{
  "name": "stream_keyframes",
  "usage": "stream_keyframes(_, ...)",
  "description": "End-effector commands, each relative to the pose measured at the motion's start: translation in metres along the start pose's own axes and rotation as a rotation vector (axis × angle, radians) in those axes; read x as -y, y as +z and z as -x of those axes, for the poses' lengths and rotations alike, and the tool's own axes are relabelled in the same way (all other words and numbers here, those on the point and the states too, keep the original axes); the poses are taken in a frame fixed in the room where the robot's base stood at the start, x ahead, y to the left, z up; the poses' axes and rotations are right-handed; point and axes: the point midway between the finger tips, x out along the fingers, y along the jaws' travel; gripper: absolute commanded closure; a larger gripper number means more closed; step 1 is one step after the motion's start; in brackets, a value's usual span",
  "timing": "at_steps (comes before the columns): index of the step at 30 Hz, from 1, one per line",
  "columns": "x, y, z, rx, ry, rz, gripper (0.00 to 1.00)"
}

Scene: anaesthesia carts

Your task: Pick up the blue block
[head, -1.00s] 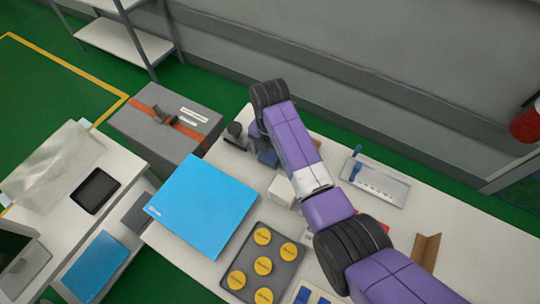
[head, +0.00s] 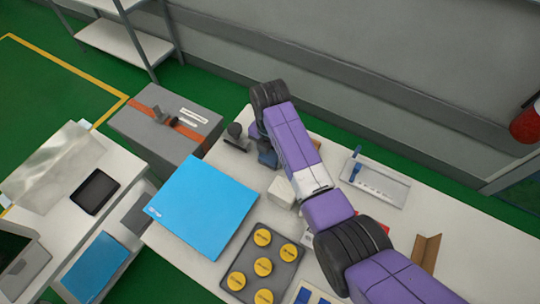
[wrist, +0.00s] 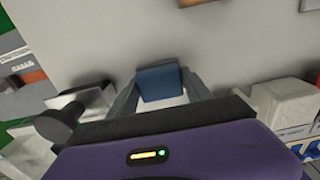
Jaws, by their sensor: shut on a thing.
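The blue block (wrist: 160,84) is between the two grey fingers of my gripper (wrist: 160,92) in the wrist view. The fingers are shut on its sides. In the head view the block (head: 268,158) shows as a small dark blue patch beneath the end of my purple arm, near the far left part of the white table. My arm partly hides the block and fingers there. I cannot tell whether the block touches the table.
A black knobbed object (head: 236,137) stands just left of my gripper. A white block (head: 282,191) is nearby on the near side. A large light-blue box (head: 203,206) and a dark tray with yellow discs (head: 282,258) lie nearer. A grey tray (head: 385,185) sits to the right.

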Motion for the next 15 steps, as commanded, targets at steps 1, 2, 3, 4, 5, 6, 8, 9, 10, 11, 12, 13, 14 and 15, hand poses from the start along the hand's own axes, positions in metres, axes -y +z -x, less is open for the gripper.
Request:
stream_keyframes(1,-0.001,0.001,0.004,0.002,0.002,0.0,0.83)
stream_keyframes(2,-0.001,0.001,0.007,0.002,0.003,0.0,0.83)
stream_keyframes(3,-0.001,0.001,0.011,0.003,0.003,-0.001,0.83)
stream_keyframes(4,-0.001,0.001,0.015,0.003,0.003,-0.001,0.83)
stream_keyframes(5,-0.001,0.002,0.02,0.003,0.004,-0.001,0.83)
stream_keyframes(6,-0.001,0.001,0.028,0.004,0.004,0.0,0.83)
stream_keyframes(8,-0.001,0.002,0.041,0.005,0.005,0.0,0.83)
stream_keyframes(9,-0.001,0.002,0.05,0.006,0.005,0.001,0.83)
stream_keyframes(10,-0.001,0.002,0.057,0.006,0.005,0.001,0.83)
stream_keyframes(11,-0.002,0.002,0.065,0.006,0.006,0.001,0.83)
stream_keyframes(12,-0.001,0.002,0.074,0.004,0.005,0.0,0.83)
stream_keyframes(13,-0.001,0.002,0.081,0.005,0.006,0.0,0.83)
stream_keyframes(14,-0.001,0.002,0.088,0.005,0.005,-0.001,0.83)
stream_keyframes(15,-0.001,0.002,0.097,0.005,0.005,-0.001,0.83)
